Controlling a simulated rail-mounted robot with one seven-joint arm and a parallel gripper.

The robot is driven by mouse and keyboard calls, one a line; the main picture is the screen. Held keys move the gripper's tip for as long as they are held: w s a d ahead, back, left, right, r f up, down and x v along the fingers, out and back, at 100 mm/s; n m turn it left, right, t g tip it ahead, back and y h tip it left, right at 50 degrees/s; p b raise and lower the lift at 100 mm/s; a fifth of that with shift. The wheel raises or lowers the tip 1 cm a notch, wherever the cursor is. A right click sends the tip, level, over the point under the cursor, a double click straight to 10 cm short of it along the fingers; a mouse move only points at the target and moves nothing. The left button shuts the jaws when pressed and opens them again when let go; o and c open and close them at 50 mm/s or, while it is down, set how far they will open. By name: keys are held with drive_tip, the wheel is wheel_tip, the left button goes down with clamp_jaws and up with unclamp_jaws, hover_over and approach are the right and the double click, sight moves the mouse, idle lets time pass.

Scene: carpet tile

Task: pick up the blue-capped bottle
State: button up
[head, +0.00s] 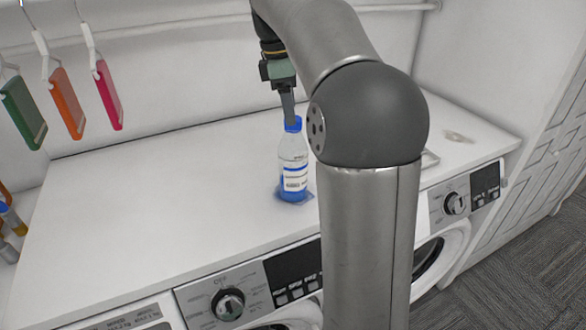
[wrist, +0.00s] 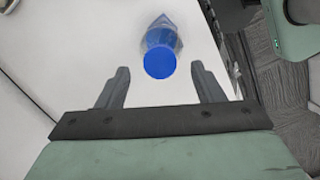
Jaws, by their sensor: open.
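The blue-capped bottle (head: 293,165) stands upright on the white countertop in the head view. It is clear with a white label and blue at its bottom. In the wrist view its blue cap (wrist: 160,62) shows from above, a little beyond the fingertips and roughly centred between them. My gripper (wrist: 160,80) is open and empty, its two dark fingers spread on either side below the cap. In the head view my gripper (head: 288,112) points down at the cap, and whether it touches cannot be told there. My arm hides the counter to the right of the bottle.
The white countertop (head: 140,210) is clear to the left of the bottle. Washing machines (head: 250,290) stand under its front edge. Green, orange and pink items (head: 65,100) hang at the upper left. A small flat item (head: 458,137) lies at the right end.

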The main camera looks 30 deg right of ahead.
drive_tip(key=f, duration=0.4)
drive_tip(key=shift+s+d+f, duration=0.2)
drive_tip(key=shift+d+f, duration=0.1)
drive_tip(key=shift+d, duration=0.05)
drive_tip(key=shift+c, duration=0.3)
clamp_jaws()
drive_tip(key=shift+r, duration=0.1)
